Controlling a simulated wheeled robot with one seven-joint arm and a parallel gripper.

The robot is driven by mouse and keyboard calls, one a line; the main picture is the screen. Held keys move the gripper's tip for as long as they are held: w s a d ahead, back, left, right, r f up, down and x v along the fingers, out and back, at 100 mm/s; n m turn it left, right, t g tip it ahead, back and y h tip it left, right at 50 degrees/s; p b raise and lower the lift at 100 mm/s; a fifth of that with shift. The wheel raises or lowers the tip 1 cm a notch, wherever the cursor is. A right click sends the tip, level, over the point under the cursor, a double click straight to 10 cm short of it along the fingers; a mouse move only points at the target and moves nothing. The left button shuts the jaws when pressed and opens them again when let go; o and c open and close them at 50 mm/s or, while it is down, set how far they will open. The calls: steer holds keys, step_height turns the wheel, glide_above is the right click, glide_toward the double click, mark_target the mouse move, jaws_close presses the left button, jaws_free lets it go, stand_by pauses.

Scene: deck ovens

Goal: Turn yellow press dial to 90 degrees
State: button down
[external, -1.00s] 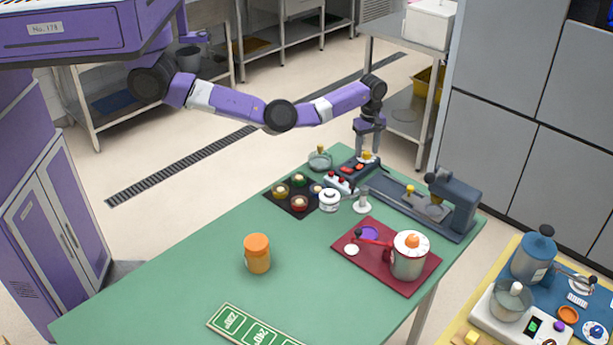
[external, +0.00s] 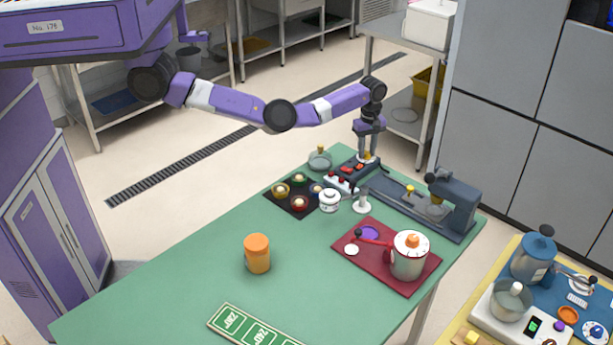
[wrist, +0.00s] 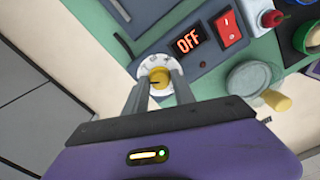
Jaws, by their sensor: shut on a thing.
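The yellow press dial (wrist: 159,78) sits on a round white plate (wrist: 146,69) with markings, at the end of the dark grey press panel (wrist: 215,62). A dark pointer line shows on the dial; its exact angle is too small to read. My gripper (wrist: 160,90) is shut on the dial, one finger on each side. In the external view my gripper (external: 368,154) points straight down over the panel at the table's far end, and the dial (external: 367,156) shows as a small yellow spot between the fingers. Beside the dial, an orange display (wrist: 187,41) reads OFF.
A red switch (wrist: 229,28) is on the same panel. A glass-like lidded pot (wrist: 250,80) with a yellow knob stands close by. The press (external: 455,205) stands at the right. A dark tray (external: 279,205) with several coloured pots lies to the left.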

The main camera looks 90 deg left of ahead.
mark_target(367, 152)
steer(key=m+p, duration=0.3)
steer(key=m, duration=0.2)
steer(key=shift+r, duration=0.15)
steer(key=m+p, duration=0.1)
steer(key=m, duration=0.4)
steer(key=shift+m+p, duration=0.4)
steer(key=m+p, duration=0.1)
steer(key=m, duration=0.5)
steer(key=shift+m+p, duration=0.4)
steer(key=shift+m, duration=2.3)
steer(key=c, duration=1.1)
jaws_free()
steer(key=shift+o, duration=0.2)
steer(key=shift+r, duration=3.8)
